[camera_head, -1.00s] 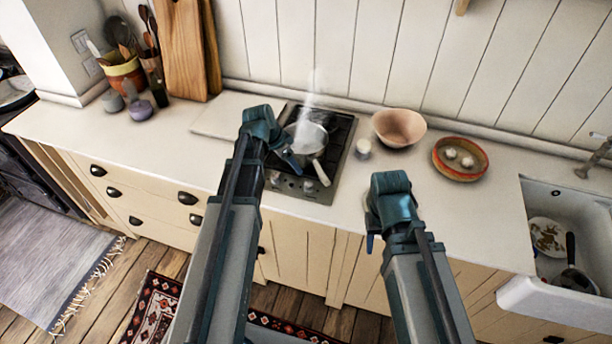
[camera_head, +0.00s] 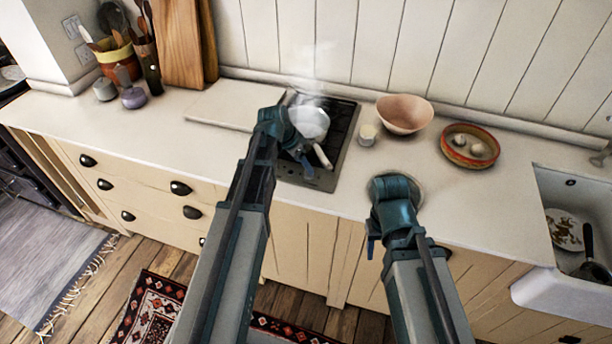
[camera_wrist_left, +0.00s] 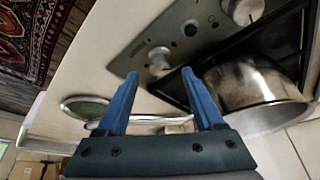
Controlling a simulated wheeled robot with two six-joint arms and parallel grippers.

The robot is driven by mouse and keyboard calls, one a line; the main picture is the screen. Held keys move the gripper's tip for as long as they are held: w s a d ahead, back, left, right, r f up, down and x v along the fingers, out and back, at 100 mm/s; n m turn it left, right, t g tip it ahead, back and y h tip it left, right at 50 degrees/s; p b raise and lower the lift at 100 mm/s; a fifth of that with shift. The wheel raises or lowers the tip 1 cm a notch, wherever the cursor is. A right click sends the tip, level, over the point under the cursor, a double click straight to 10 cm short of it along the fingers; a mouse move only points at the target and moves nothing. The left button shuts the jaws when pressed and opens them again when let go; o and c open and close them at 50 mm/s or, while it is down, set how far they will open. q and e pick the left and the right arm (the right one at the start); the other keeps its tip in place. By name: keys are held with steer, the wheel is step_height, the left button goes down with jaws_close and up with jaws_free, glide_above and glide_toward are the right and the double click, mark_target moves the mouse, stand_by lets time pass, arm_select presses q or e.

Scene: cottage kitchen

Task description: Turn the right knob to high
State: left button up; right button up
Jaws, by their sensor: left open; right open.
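The dark hob (camera_head: 338,150) is set in the counter, with a steel front strip bearing knobs. A silver knob (camera_wrist_left: 158,57), apparently the right one, stands just beyond my left gripper's fingertips in the left wrist view. A second knob (camera_wrist_left: 190,28) sits farther along the strip. My left gripper (camera_wrist_left: 165,86) is open and empty, with its blue fingers over the strip's edge. In the head view my left gripper (camera_head: 305,160) is over the hob front and partly hides the strip. My right gripper (camera_head: 371,246) is open and empty by the counter's front edge, away from the hob.
A small jar (camera_head: 367,134), a pink bowl (camera_head: 405,114) and a red dish (camera_head: 470,146) stand to the right. The counter left is mostly clear.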

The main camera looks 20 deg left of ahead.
arm_select(q)
steer(key=b+x, duration=0.2)
steer(key=x, duration=0.1)
steer(key=shift+f, duration=0.25)
arm_select(e)
step_height(320, 180, down, 3)
steer(key=shift+f, duration=0.15)
arm_select(q)
steer(key=shift+r, duration=0.1)
jaws_close()
